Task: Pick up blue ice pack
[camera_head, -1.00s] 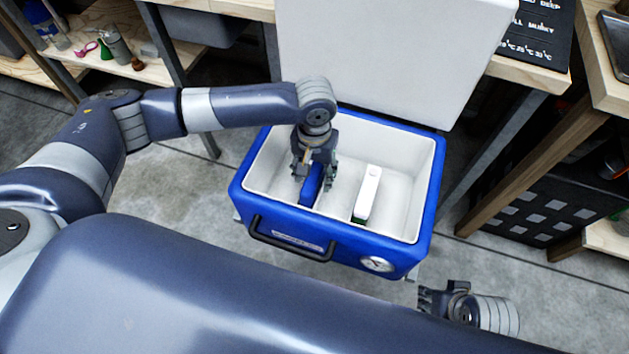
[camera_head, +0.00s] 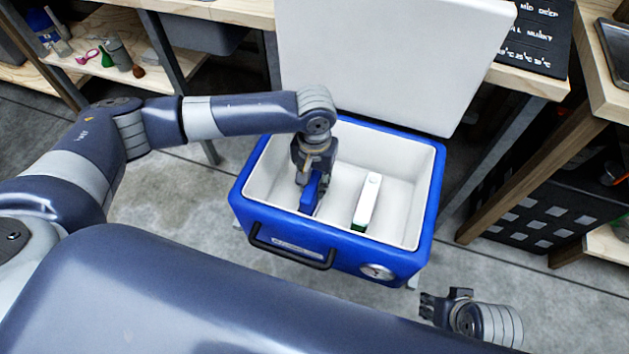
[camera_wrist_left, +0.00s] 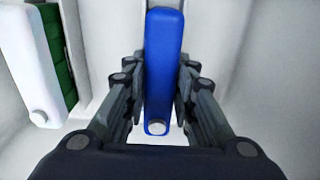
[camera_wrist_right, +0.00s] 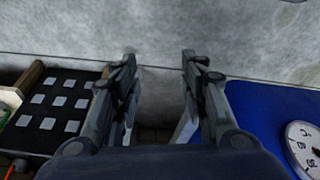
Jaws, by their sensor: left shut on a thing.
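The blue ice pack (camera_head: 309,193) stands on edge inside the open blue cooler (camera_head: 236,197), in its left part. It also shows in the left wrist view (camera_wrist_left: 163,60), upright between the fingers. My left gripper (camera_head: 314,180) reaches down into the cooler and is shut on the ice pack, with a finger on each side of it. My right gripper (camera_wrist_right: 158,75) is open and empty, outside the cooler at its front right, above the floor.
A white pack with a green side (camera_head: 367,202) stands in the cooler to the right of the ice pack. The cooler's white lid (camera_head: 390,60) is raised at the back. Wooden benches (camera_head: 530,80) stand behind and to the right. Concrete floor is free on the left.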

